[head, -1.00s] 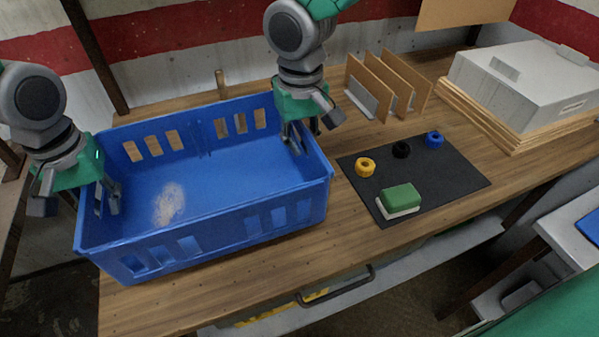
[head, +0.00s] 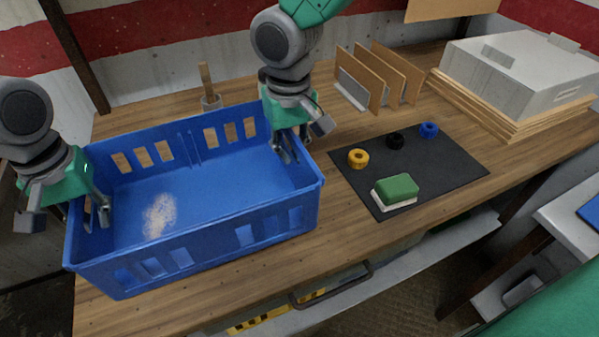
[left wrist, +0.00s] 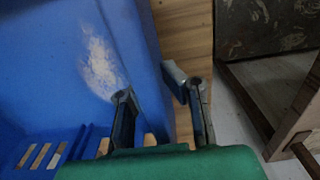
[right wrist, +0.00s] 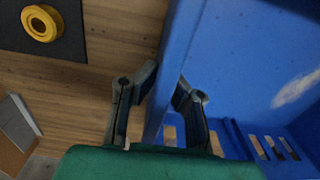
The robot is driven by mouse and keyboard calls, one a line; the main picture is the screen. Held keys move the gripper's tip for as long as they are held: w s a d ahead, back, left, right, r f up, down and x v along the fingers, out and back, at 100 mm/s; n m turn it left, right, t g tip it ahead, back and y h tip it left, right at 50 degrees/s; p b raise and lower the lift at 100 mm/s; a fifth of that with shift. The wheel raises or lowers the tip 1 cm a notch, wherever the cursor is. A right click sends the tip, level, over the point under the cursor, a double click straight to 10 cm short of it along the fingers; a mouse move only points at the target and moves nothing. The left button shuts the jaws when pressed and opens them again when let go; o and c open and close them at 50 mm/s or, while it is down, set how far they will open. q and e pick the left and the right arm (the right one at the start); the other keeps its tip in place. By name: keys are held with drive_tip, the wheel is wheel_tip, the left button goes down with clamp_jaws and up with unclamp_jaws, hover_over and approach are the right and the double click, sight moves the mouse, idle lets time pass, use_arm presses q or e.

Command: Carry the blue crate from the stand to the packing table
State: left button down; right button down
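The blue crate (head: 190,237) is an open box with slotted walls, a pale patch on its floor. It is over the wooden bench at the left in the head view. My left gripper (head: 68,212) straddles its left wall, one finger inside and one outside; the left wrist view shows the fingers (left wrist: 155,95) on either side of the rim. My right gripper (head: 302,138) straddles the right wall the same way; in the right wrist view its fingers (right wrist: 165,88) press close to the wall. Both appear shut on the crate. The crate's underside is hidden.
A dark mat (head: 440,165) right of the crate holds a green-and-white block (head: 397,190) and yellow, black and blue rings. Behind are an upright divider rack (head: 375,78), a grey box (head: 520,70) and a wooden-handled item in a cup (head: 209,95). A drawer handle (head: 335,286) is below.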

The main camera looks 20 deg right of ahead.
use_arm(q)
drive_tip(key=shift+f, duration=0.4)
use_arm(e)
drive_tip(key=shift+d+f, duration=0.1)
drive_tip(key=shift+f, duration=0.35)
use_arm(q)
drive_tip(key=c, duration=2.1)
unclamp_jaws()
drive_tip(key=shift+f+b, duration=0.1)
drive_tip(key=shift+b, duration=0.2)
use_arm(e)
drive_tip(key=c, duration=2.1)
unclamp_jaws()
drive_tip(key=shift+f, duration=0.1)
use_arm(q)
drive_tip(key=o, duration=0.4)
drive_tip(key=shift+d, duration=0.2)
use_arm(e)
drive_tip(key=o, duration=0.4)
drive_tip(key=shift+d, duration=0.15)
drive_tip(key=shift+r, duration=0.2)
use_arm(q)
wheel_tip(320, 180, up, 12)
drive_tip(key=shift+r, duration=0.1)
use_arm(e)
wheel_tip(320, 180, up, 12)
drive_tip(key=shift+f, duration=0.15)
